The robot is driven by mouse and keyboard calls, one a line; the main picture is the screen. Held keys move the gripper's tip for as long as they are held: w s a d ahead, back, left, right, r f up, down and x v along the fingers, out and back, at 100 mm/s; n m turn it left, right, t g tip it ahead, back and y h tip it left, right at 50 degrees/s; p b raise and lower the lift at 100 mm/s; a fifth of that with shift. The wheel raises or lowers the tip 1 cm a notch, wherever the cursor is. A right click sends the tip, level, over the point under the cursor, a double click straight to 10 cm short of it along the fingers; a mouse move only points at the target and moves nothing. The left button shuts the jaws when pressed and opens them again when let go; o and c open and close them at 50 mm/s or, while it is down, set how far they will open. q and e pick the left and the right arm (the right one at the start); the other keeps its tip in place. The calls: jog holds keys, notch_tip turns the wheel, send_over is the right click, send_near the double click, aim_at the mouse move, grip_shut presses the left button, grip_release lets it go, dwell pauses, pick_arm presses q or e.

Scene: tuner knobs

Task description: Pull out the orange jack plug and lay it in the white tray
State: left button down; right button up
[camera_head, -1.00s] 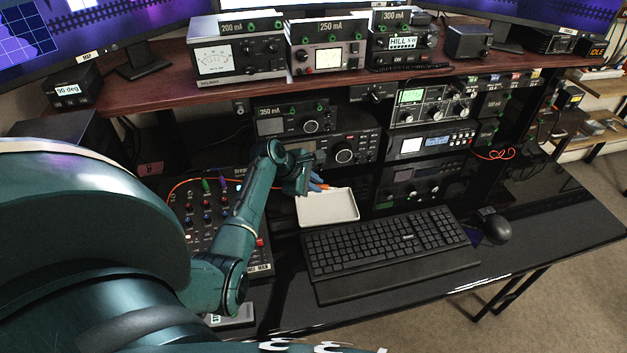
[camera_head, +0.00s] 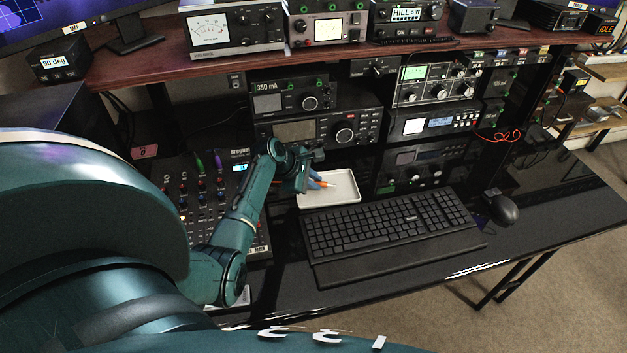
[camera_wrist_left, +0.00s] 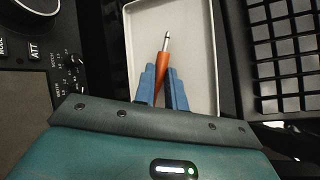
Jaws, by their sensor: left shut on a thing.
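The orange jack plug (camera_wrist_left: 161,66) is held between the blue fingers of my left gripper (camera_wrist_left: 163,80). Its metal tip points away from the fingers, over the floor of the white tray (camera_wrist_left: 195,35). In the head view the plug (camera_head: 327,184) shows as a small orange piece at the blue fingertips of the left gripper (camera_head: 319,181), above the left part of the white tray (camera_head: 346,192). I cannot tell whether the plug touches the tray floor. My right gripper is not in view.
A black keyboard (camera_head: 390,230) lies just in front of the tray. A mixer (camera_head: 205,200) with green and purple plugs is to the left. Radio units (camera_head: 300,130) stand behind the tray. A mouse (camera_head: 503,209) is at the right, with clear desk beyond.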

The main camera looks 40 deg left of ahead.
pick_arm(q)
jog(key=shift+f, duration=0.3)
jog(key=shift+f+b, duration=0.25)
jog(key=shift+b, duration=0.05)
